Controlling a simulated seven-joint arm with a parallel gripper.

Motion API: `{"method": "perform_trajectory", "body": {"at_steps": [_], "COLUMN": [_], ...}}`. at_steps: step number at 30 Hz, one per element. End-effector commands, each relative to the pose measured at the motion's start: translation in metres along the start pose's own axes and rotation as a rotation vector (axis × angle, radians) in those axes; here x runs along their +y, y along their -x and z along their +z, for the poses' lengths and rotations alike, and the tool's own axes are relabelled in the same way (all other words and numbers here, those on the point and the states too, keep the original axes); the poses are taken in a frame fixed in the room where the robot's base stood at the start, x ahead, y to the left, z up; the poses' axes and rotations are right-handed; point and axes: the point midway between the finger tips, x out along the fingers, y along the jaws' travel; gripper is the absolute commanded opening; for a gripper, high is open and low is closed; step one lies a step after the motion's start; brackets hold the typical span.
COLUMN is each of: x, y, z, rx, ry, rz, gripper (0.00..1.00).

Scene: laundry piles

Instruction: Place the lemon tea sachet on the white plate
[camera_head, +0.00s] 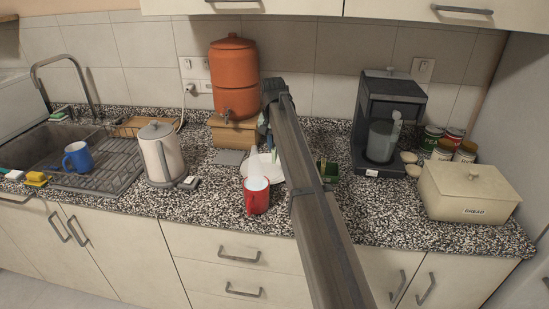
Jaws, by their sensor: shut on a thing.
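A white plate (267,163) lies on the speckled counter, partly hidden by a red cup in front and by my arm. My gripper (263,135) points down above the back of the plate, in front of the orange dispenser's stand. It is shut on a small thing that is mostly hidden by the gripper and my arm. I cannot make out clearly whether this is the lemon tea sachet. A small dark green item (329,169) stands on the counter just right of my arm, partly covered; its kind is unclear.
A kettle (160,152), a blue mug (77,157) and a sink are left. An orange dispenser (234,72) stands behind. A coffee machine (388,120), several tins (443,149) and a cream box (470,190) are right.

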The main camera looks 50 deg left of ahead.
Motion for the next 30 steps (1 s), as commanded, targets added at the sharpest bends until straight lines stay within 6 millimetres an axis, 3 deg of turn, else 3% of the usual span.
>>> {"method": "perform_trajectory", "body": {"at_steps": [14,26,27,30], "x": [0.001,0.000,0.000,0.000], "y": [-0.046,-0.051,-0.051,-0.051], "z": [0.006,0.006,0.006,0.006], "rx": [0.000,0.000,0.000,0.000], "ry": [0.000,0.000,0.000,0.000], "rz": [0.000,0.000,0.000,0.000], "gripper": [0.00,0.00,0.16,0.26]}}
